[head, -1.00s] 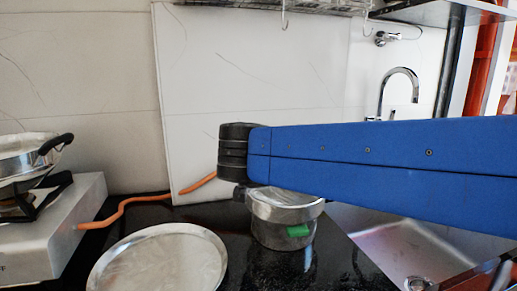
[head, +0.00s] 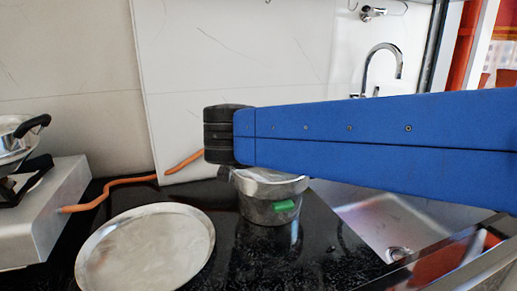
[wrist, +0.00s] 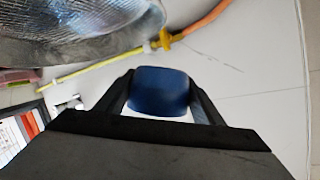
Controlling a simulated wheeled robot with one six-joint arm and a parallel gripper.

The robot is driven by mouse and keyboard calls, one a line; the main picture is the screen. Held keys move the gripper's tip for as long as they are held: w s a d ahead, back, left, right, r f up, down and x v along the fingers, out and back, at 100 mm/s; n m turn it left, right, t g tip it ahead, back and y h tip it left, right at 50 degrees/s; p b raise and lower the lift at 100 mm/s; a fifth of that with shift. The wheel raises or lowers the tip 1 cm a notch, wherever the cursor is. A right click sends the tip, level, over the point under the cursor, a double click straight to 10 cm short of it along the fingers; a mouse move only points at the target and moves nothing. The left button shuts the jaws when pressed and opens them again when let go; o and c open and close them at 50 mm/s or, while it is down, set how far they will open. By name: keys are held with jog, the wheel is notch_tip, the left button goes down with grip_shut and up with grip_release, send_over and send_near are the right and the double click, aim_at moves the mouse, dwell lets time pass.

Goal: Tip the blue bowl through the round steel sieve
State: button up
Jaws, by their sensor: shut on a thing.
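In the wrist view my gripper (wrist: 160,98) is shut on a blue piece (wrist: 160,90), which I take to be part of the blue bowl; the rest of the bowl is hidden. In the head view neither the bowl nor my fingers show, as my blue arm crosses the middle. A steel pot (head: 262,212) with a green patch stands on the counter below the arm. A wide steel rim (head: 285,189) sits at its top, which may be the round sieve; my arm partly covers it. A large shiny metal surface (wrist: 75,25) fills the wrist view's upper left; I cannot tell what it is.
A round steel plate (head: 150,250) lies on the black counter, left of the pot. A stove (head: 40,205) with a pan (head: 12,135) stands at far left, its orange hose (head: 120,182) running along the wall. A sink (head: 385,228) with a tap (head: 385,50) is right.

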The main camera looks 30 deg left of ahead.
jog(key=shift+r+m+t+y, duration=0.15)
jog(key=shift+m+y, duration=0.45)
jog(key=shift+m, duration=0.4)
jog(key=shift+r+m+t+y, duration=0.15)
jog(key=shift+m+y, duration=0.45)
jog(key=shift+m, duration=0.4)
dwell(1.8)
jog(key=shift+w+d+m+t+y, duration=0.1)
jog(key=shift+d+m+t+y, duration=0.2)
jog(key=shift+m, duration=0.55)
jog(key=shift+d+m+t+y, duration=0.1)
jog(key=shift+m+y, duration=0.3)
jog(key=shift+m, duration=0.45)
dwell(1.3)
jog(key=shift+r, duration=0.1)
dwell(0.5)
jog(key=shift+d+r+m+t, duration=0.15)
jog(key=shift+m+t, duration=0.15)
jog(key=shift+m, duration=0.3)
